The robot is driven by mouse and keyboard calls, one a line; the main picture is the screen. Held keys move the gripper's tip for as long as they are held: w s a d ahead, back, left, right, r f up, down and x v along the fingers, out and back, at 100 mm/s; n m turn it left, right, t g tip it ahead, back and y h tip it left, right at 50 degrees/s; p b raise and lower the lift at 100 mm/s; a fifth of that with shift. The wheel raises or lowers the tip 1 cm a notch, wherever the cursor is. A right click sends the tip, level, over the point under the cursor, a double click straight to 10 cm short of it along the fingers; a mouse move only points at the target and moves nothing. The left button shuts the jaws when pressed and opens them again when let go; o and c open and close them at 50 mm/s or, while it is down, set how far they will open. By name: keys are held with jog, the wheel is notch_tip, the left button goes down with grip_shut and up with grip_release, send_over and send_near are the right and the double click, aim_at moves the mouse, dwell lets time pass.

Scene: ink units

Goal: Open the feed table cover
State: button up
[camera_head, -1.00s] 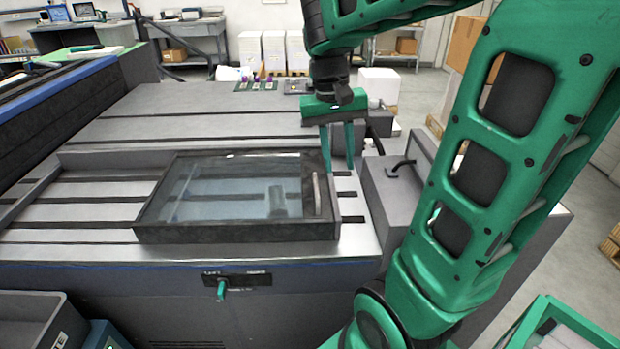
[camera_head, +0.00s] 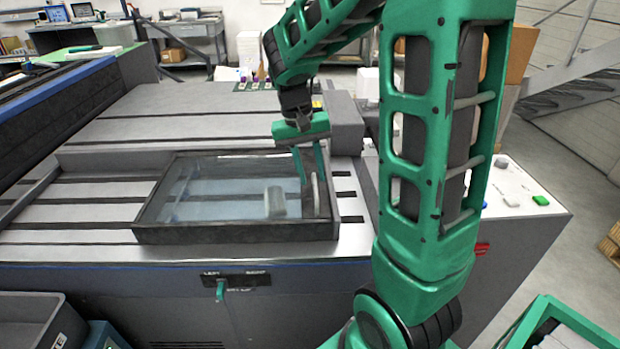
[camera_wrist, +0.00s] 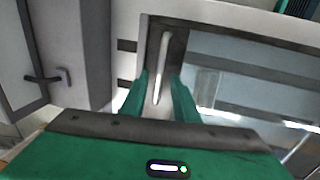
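The feed table cover (camera_head: 160,234) is a dark-framed clear panel lying flat and closed on the feed table (camera_head: 80,220). A pale bar handle (camera_head: 315,190) stands at its right side; it also shows in the wrist view (camera_wrist: 161,75). My gripper (camera_head: 310,178) points down at the handle, its two green fingers apart. In the wrist view my gripper (camera_wrist: 160,90) has one finger on each side of the handle's near end, with gaps visible. Whether the fingers reach down to the handle's full depth is hard to tell.
A lever switch (camera_head: 221,290) is on the machine's front panel. A grey block with a dark handle (camera_wrist: 45,77) stands beside the cover in the wrist view. A green crate (camera_head: 560,325) is at the lower right, a grey bin (camera_head: 35,320) at the lower left.

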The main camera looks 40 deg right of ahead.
jog(key=shift+s+d+f, duration=0.1)
jog(key=shift+d+f, duration=0.05)
jog(key=shift+f, duration=0.85)
grip_shut()
